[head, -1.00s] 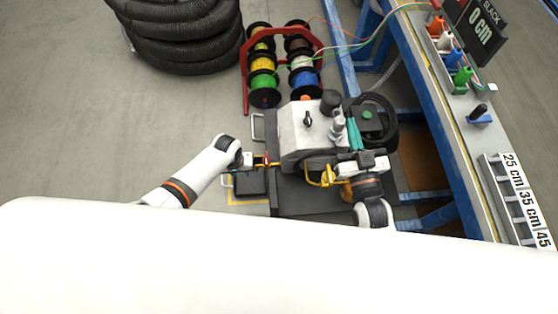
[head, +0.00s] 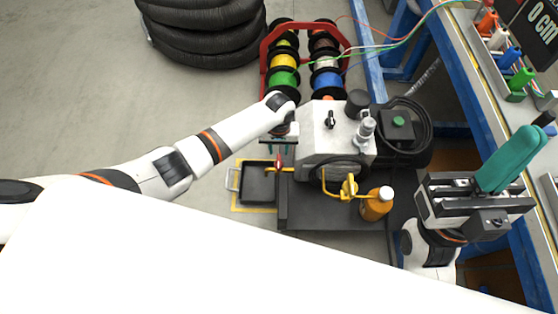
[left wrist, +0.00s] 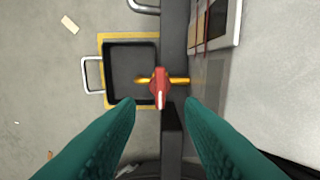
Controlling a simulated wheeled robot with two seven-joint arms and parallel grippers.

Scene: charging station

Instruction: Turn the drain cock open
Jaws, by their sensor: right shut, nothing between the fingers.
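The drain cock (head: 278,164) has a red handle on a short brass pipe at the left side of the grey machine. In the left wrist view the red handle (left wrist: 160,87) lies crosswise to the pipe, its white stripe pointing to the picture's bottom. My left gripper (head: 281,146) is just beyond the cock in the head view. It is open, with its teal fingers (left wrist: 160,102) to either side of the handle in the left wrist view and nothing between them; I cannot tell the remaining distance. My right gripper (head: 538,138) is shut and empty, above the bench at right.
A black tray (head: 241,192) with a wire handle lies on the floor in a yellow outline, left of the machine (head: 312,140). A yellow valve (head: 349,186) and an orange bottle (head: 374,208) are at its front. Cable spools (head: 284,77) stand behind.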

